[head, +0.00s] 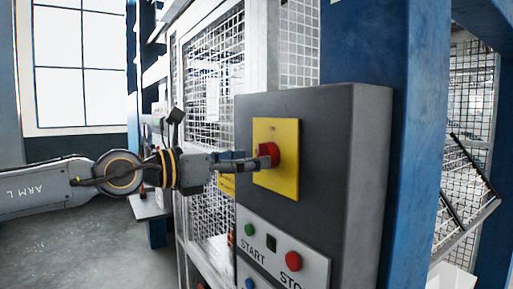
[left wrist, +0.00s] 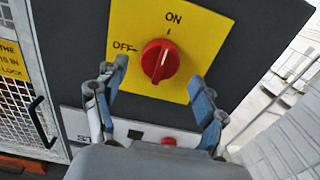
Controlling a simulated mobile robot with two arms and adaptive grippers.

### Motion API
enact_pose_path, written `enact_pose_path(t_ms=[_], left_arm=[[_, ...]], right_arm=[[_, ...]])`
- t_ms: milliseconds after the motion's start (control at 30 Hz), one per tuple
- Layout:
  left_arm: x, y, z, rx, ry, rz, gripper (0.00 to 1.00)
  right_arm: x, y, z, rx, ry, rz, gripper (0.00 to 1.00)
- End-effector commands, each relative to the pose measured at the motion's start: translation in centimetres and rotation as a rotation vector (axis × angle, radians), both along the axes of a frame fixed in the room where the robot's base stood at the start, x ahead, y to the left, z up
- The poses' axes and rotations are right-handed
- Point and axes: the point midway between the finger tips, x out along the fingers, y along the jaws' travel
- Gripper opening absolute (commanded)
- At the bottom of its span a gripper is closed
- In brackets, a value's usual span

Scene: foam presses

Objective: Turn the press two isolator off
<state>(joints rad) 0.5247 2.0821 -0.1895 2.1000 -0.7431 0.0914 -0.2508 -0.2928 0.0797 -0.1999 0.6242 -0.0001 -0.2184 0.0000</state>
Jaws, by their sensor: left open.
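The isolator is a red rotary knob (head: 268,154) on a yellow plate (head: 288,184), on the front of a dark grey control box (head: 360,150). In the left wrist view the red knob (left wrist: 160,61) shows a white line pointing up towards the ON mark; OFF is printed to its left. My left gripper (head: 258,163) reaches in from the left, its tips close to the knob. In the left wrist view the gripper (left wrist: 151,78) is open, one finger either side and below the knob. I cannot tell whether they touch. My right gripper is not in view.
Below the isolator is a light panel (head: 318,264) with START and STOP labels and a red button (head: 293,261). A wire mesh guard (head: 215,85) stands left of the box, and a blue post (head: 415,120) right. Free floor (head: 80,235) lies at lower left.

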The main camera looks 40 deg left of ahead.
Motion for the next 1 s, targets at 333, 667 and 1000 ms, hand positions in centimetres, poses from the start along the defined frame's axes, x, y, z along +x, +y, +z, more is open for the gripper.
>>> enact_pose_path(t_ms=[333,667,1000], left_arm=[[2.1,-0.8,0.1,0.0,0.001,0.001,0.71],[2.3,-0.9,0.0,0.001,-0.001,0.001,0.71],[2.3,-0.9,0.0,0.001,0.0,0.001,0.16]], right_arm=[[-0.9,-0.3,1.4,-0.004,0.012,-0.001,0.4],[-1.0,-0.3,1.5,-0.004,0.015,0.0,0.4],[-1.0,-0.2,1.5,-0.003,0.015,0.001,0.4]])
